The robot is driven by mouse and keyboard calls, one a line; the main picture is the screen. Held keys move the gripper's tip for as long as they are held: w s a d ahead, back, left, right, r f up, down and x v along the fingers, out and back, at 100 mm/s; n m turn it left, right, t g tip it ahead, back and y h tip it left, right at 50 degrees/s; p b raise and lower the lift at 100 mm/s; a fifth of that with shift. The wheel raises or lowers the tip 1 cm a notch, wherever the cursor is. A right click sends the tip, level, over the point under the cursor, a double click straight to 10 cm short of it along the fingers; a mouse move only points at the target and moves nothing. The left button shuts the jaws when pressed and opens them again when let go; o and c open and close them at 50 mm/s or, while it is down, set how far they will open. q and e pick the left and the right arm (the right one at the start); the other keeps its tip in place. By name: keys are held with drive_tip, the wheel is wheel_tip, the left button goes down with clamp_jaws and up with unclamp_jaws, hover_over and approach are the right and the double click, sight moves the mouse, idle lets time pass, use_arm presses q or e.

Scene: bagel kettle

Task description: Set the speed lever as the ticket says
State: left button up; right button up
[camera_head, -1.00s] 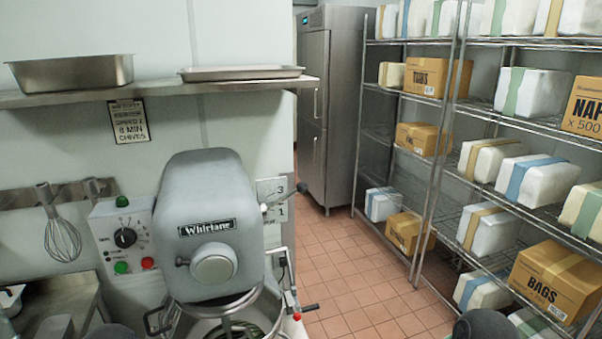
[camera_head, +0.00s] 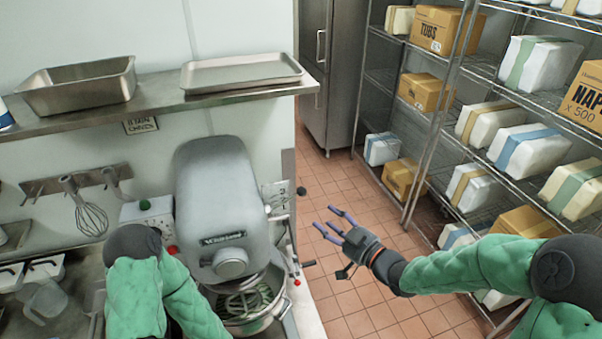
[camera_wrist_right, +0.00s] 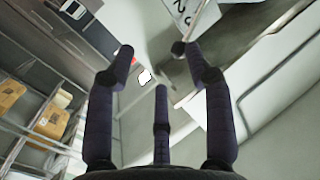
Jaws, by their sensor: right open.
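The grey mixer (camera_head: 218,195) stands at the left in the head view. Its speed lever (camera_head: 301,191) has a black knob and points right and slightly up, across the white number plate (camera_head: 273,190). The lever knob also shows in the wrist view (camera_wrist_right: 178,48), ahead of the fingers and apart from them. My right gripper (camera_head: 331,222) is open and empty, to the right of the knob and lower in the picture. The ticket (camera_head: 140,126) on the wall is mostly hidden by the shelf. My left arm shows, but its gripper is out of view.
A wall shelf (camera_head: 60,122) with two metal pans is above the mixer. A bowl (camera_head: 255,318) sits under the mixer head. A red-knobbed handle (camera_head: 297,282) sticks out beside it. Wire racks (camera_head: 440,115) with boxes stand right. The tiled floor (camera_head: 345,185) between is free.

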sight(305, 194)
use_arm(q)
wheel_tip(305, 194, up, 4)
drive_tip(key=p, duration=0.3)
use_arm(e)
drive_tip(key=shift+n+y, duration=0.4)
drive_tip(key=shift+n, duration=0.1)
drive_tip(key=w+a+r, duration=0.1)
drive_tip(key=w+a, duration=0.1)
drive_tip(key=w+a+r, duration=0.1)
drive_tip(key=w+a, duration=0.2)
drive_tip(key=w+a+r, duration=0.1)
drive_tip(key=w+a, duration=0.1)
drive_tip(key=shift+w+a+r, duration=0.35)
drive_tip(key=shift+r, duration=0.05)
clamp_jaws()
